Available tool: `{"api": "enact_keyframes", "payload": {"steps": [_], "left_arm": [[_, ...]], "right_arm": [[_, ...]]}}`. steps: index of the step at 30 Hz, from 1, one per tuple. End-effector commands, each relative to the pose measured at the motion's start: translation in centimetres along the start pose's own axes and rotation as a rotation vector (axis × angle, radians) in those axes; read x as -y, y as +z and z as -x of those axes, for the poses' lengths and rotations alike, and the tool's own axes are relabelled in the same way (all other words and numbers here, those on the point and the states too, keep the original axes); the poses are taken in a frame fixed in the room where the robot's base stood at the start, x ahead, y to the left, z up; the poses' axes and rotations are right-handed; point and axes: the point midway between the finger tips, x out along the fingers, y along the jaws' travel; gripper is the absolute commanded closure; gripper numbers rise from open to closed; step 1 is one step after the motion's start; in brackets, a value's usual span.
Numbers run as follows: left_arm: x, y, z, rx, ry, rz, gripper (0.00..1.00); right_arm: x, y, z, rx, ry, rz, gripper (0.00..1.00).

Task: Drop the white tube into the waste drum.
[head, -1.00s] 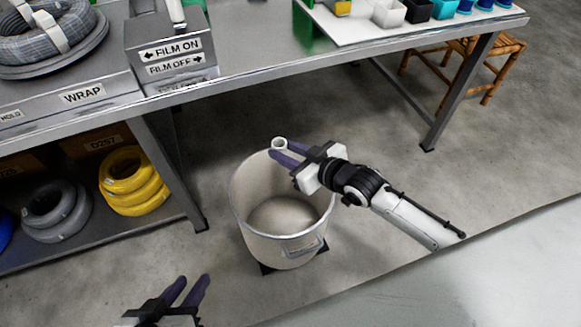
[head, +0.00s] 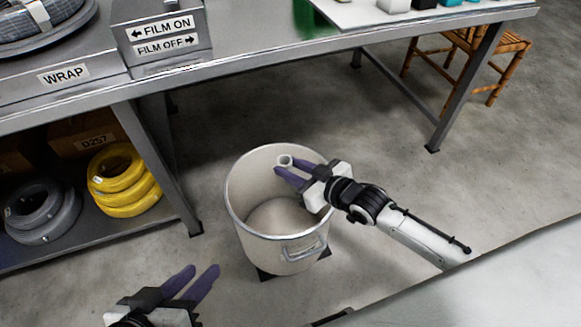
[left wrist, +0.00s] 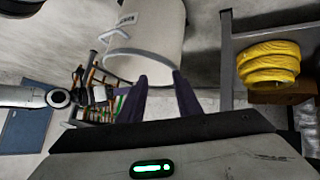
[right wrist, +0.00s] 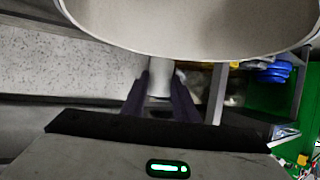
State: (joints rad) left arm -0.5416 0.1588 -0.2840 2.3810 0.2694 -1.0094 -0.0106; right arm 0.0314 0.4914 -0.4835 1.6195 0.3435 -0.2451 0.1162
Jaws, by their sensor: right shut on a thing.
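The waste drum (head: 255,215) is a cream open-topped bin with a metal handle, standing upright on the floor. My right gripper (head: 281,171) is shut on the white tube (head: 285,160), a short pale tube at its fingertips. In the head view they overlap the drum's mouth at its far side. In the right wrist view the tube (right wrist: 160,72) is between the two fingers, with the drum's rim (right wrist: 200,52) just beyond. My left gripper (head: 200,275) is open and empty, in front of the drum to the left. The left wrist view shows the drum (left wrist: 150,35) beyond its fingers.
A grey workbench (head: 240,62) runs behind the drum, with its leg (head: 168,170) left of it. Yellow coils (head: 125,180) and grey coils (head: 42,210) lie on the lower shelf. A wooden stool (head: 490,60) stands at the back right. The floor right of the drum is clear.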

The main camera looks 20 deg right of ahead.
Motion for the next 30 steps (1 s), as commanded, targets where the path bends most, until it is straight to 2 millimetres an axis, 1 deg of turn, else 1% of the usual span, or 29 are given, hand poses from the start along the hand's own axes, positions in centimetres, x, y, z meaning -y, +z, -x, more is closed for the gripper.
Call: {"api": "enact_keyframes", "payload": {"steps": [4,5,6,8,9,16,20,23,25,27,30], "left_arm": [[0.0,0.0,0.1,0.0,0.0,0.0,0.69],[0.0,0.0,0.0,0.0,0.0,0.0,0.69],[0.0,0.0,0.1,0.0,0.0,0.0,0.69],[0.0,0.0,0.1,0.0,0.0,0.0,0.69],[0.0,0.0,0.1,0.0,-0.001,0.0,0.69],[0.0,0.0,0.1,0.0,-0.001,0.0,0.69],[0.0,-0.3,0.4,0.003,-0.007,-0.004,0.69],[0.3,-0.3,0.6,0.021,-0.022,-0.013,0.69],[0.7,0.3,0.6,0.05,-0.037,-0.017,0.69],[1.4,1.5,0.1,0.094,-0.059,-0.025,0.69],[1.8,1.9,0.3,0.108,-0.077,-0.026,0.69]], "right_arm": [[0.0,-0.1,0.0,0.0,0.0,0.0,0.94],[0.0,-0.1,0.0,0.0,0.0,0.0,0.7],[0.0,-0.1,0.0,0.0,0.0,0.0,0.63],[0.0,-0.1,0.0,0.0,0.0,0.0,0.53],[0.0,-0.1,0.0,0.0,0.0,0.0,0.51],[0.0,-0.1,0.0,0.0,0.0,0.0,0.51],[0.0,-0.1,0.9,0.002,0.0,0.0,0.51],[0.0,-0.2,2.5,0.004,-0.001,-0.001,0.51],[0.0,-0.3,3.9,0.005,0.0,-0.001,0.51],[0.1,-0.3,5.4,0.004,-0.001,-0.001,0.51],[0.0,-0.3,7.3,0.004,0.0,0.0,0.51]]}}
